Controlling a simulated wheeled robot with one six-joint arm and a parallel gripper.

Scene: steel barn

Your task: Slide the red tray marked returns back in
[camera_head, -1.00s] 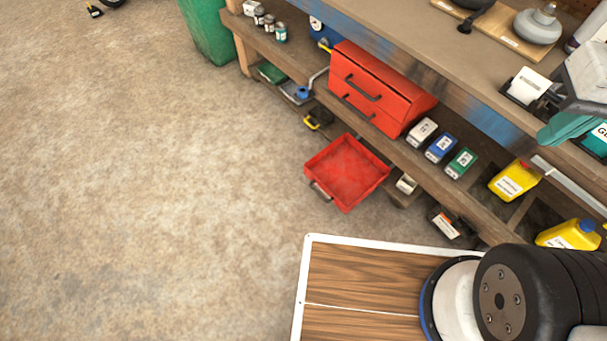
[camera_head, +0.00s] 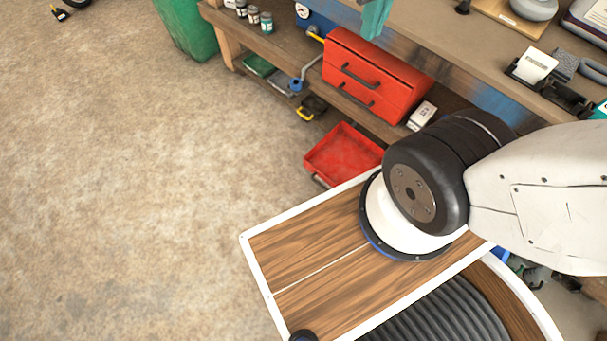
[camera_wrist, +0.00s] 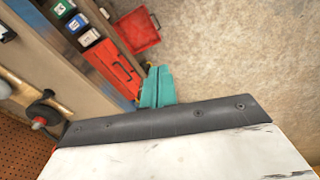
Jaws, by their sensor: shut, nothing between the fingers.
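The red tray (camera_head: 342,152) sticks out from under the bench's lower shelf, low over the concrete floor. Its front handle is partly hidden behind my wooden base deck, and no marking on it can be read. The tray also shows in the wrist view (camera_wrist: 138,30), at the top. My gripper (camera_head: 374,18) has teal fingers at the top of the head view, in front of the bench and well apart from the tray. In the wrist view the fingers (camera_wrist: 157,86) are together and hold nothing.
A red drawer chest (camera_head: 365,68) with dark handles stands on the lower shelf (camera_head: 275,48) above the tray. Small boxes (camera_head: 422,115) stand beside it. A green bin (camera_head: 185,30) is at the bench's far end. The floor (camera_head: 120,180) left of the tray is clear.

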